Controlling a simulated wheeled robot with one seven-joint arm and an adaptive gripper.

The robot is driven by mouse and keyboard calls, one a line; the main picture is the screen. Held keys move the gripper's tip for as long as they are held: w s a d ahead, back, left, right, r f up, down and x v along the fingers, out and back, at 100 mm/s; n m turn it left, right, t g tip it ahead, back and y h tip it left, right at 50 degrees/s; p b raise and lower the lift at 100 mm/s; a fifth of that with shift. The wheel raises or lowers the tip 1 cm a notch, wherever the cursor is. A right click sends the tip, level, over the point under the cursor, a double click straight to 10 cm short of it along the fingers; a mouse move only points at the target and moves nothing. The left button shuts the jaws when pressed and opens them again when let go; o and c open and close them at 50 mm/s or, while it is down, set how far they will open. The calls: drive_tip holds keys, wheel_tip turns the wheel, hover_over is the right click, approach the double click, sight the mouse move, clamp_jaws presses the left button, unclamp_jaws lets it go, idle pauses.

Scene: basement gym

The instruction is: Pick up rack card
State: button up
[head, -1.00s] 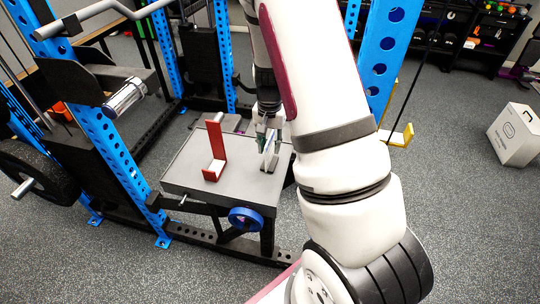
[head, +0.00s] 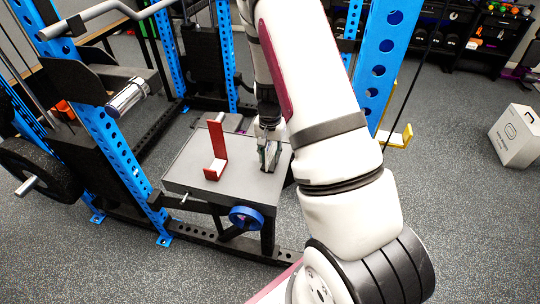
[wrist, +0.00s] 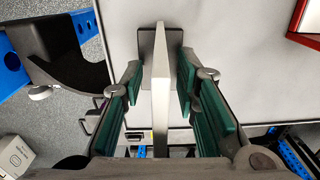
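A thin pale grey card (wrist: 161,90), which I take to be the rack card, shows edge-on in the wrist view, upright on the bench top by a small dark block (wrist: 147,45). My gripper (wrist: 158,85) is open. Its green-padded fingers are on either side of the card, with a visible gap on each side. In the head view my gripper (head: 268,158) points down at the right part of the grey bench top (head: 240,191). The card is mostly hidden by the fingers there.
A red L-shaped bracket (head: 217,148) stands on the bench left of my gripper. Blue rack posts (head: 119,152) rise around the bench. A blue-rimmed wheel (head: 246,217) is below its front edge. A white box (head: 516,136) sits on the floor far right.

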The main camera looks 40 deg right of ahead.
drive_tip(key=shift+f, duration=0.1)
idle(0.3)
clamp_jaws()
